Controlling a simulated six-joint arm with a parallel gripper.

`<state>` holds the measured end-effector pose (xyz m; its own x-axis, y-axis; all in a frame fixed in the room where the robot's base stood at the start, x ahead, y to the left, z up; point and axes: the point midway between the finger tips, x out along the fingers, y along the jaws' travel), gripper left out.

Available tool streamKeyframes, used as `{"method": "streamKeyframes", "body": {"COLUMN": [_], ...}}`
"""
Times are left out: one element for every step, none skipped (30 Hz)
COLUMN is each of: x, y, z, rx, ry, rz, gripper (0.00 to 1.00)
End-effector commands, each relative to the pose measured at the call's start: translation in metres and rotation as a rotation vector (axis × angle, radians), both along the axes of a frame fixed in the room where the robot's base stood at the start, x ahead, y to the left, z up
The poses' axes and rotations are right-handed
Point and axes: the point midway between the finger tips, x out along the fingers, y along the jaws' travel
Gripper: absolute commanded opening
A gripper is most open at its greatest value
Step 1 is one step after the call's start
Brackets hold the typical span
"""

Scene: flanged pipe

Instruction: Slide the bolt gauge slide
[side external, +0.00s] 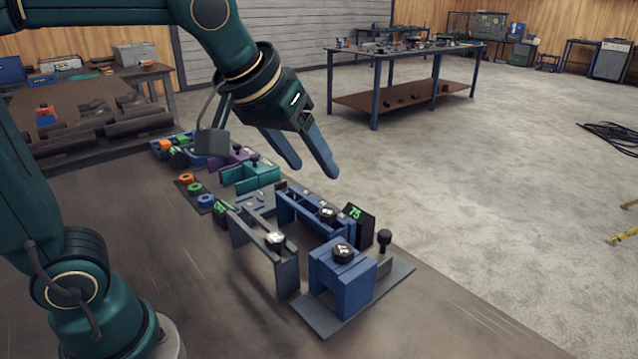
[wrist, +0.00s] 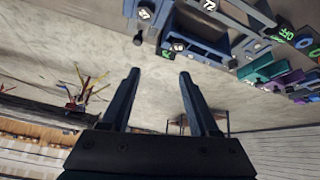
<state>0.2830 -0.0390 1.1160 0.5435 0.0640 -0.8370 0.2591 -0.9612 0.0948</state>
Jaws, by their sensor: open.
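My gripper (side external: 316,172) is open and empty, in the air above and behind the blue gauge parts; its two dark fingers also show apart in the wrist view (wrist: 160,74). I cannot tell for certain which part is the bolt gauge slide. A long blue rail piece (side external: 300,208) with small labelled knobs stands below the gripper, beside a black tag (side external: 358,214) with a green number. A small black-topped peg (side external: 384,238) stands at that plate's far side.
A grey upright frame (side external: 285,272) stands left of the blue block. Teal (side external: 250,176) and purple (side external: 228,158) fixtures and coloured rings (side external: 195,189) lie farther back. The bench front (side external: 200,310) is bare. A blue-legged table (side external: 405,85) stands across the floor.

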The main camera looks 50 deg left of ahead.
Motion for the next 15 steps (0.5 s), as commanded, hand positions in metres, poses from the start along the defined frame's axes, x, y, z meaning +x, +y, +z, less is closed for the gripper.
{"method": "streamKeyframes", "body": {"x": [0.017,0.026,0.037,0.046,0.054,0.065,0.072,0.079,0.088,0.093,0.098,0.103,0.106,0.108,0.11], "y": [-0.003,-0.005,-0.008,-0.01,-0.012,-0.016,-0.019,-0.021,-0.025,-0.028,-0.031,-0.034,-0.036,-0.038,-0.041], "z": [-0.003,-0.005,-0.008,-0.011,-0.015,-0.021,-0.027,-0.032,-0.04,-0.047,-0.054,-0.062,-0.069,-0.075,-0.083], "rx": [-0.001,-0.003,-0.004,-0.004,-0.003,-0.002,-0.001,0.0,0.005,0.008,0.012,0.017,0.021,0.026,0.031], "ry": [0.012,0.016,0.023,0.029,0.034,0.045,0.052,0.06,0.072,0.082,0.092,0.105,0.116,0.127,0.141], "rz": [0.008,0.015,0.022,0.027,0.03,0.034,0.035,0.038,0.036,0.034,0.033,0.028,0.022,0.016,0.01], "gripper": [0.61,0.61,0.61,0.61,0.61,0.61,0.61,0.61,0.61,0.61,0.61,0.61,0.61,0.61,0.61]}}
